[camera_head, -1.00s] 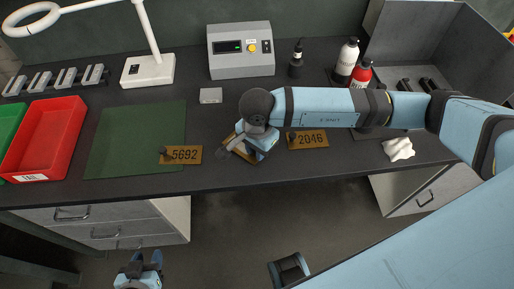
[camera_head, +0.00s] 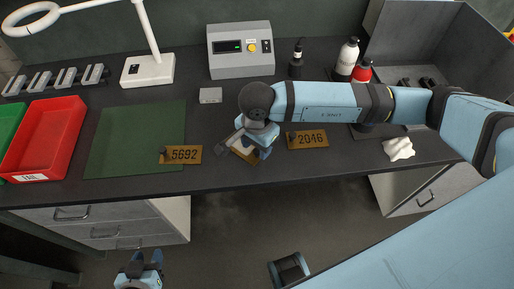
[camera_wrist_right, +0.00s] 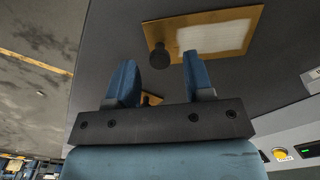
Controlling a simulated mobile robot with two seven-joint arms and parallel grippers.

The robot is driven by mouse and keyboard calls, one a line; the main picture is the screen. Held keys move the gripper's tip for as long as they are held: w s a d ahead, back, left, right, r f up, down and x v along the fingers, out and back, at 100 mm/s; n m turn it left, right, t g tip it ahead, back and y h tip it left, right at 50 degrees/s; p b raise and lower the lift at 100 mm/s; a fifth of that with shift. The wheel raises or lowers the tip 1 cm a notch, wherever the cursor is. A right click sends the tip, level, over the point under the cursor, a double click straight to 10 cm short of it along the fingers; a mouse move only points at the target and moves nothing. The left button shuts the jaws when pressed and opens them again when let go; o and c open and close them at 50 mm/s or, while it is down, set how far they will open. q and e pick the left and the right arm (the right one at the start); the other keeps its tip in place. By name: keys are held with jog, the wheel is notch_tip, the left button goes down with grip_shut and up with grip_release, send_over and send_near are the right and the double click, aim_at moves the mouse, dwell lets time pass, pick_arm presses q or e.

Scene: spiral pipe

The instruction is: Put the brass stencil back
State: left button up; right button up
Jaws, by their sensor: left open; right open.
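A brass stencil reading 5692 (camera_head: 185,155) lies by the front edge of the green mat. A brass stencil reading 2046 (camera_head: 308,139) lies further right. Between them is a third brass plate with a pale middle (camera_head: 240,150), partly hidden under my right gripper (camera_head: 247,147). In the right wrist view this brass-edged plate (camera_wrist_right: 215,36) has a black knob at one corner. My right gripper is open there (camera_wrist_right: 160,78), its fingers apart with no plate clamped. My left gripper (camera_head: 140,258) is open and empty, in front of the bench.
The green mat (camera_head: 135,138) is bare except at its front right corner. A red tray (camera_head: 45,137), lamp (camera_head: 148,70), grey control box (camera_head: 240,52), bottles (camera_head: 347,58) and white cloth (camera_head: 398,148) stand or lie around the bench. A small grey block (camera_head: 210,95) sits mid-bench.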

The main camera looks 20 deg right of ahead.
notch_tip(320, 180, up, 10)
jog(key=shift+b, duration=0.3)
dwell(0.4)
